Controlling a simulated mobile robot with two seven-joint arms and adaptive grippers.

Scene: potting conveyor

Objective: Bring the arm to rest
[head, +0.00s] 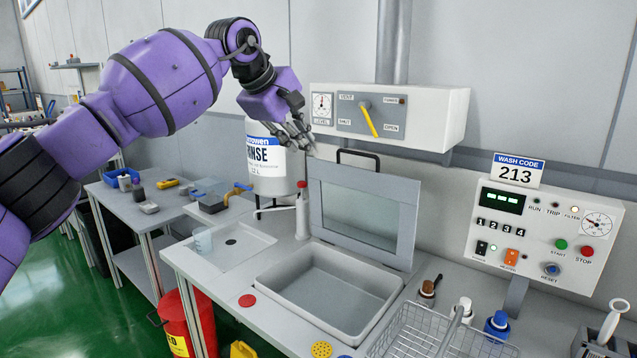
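My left arm reaches in from the left, purple with black joints, raised above the benches. Its gripper (301,143) hangs in the air in front of the wall, between the white rinse container and the vent control box. The fingers look spread apart, with nothing between them. My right gripper is not in view.
The wash bench holds an open-lidded grey basin (328,318), a wire basket (395,334) and small bottles. The rinse container (272,185), vent box (440,108) and wash control panel (548,240) stand behind. A side table (130,200) carries tools; a red bin (185,325) stands below.

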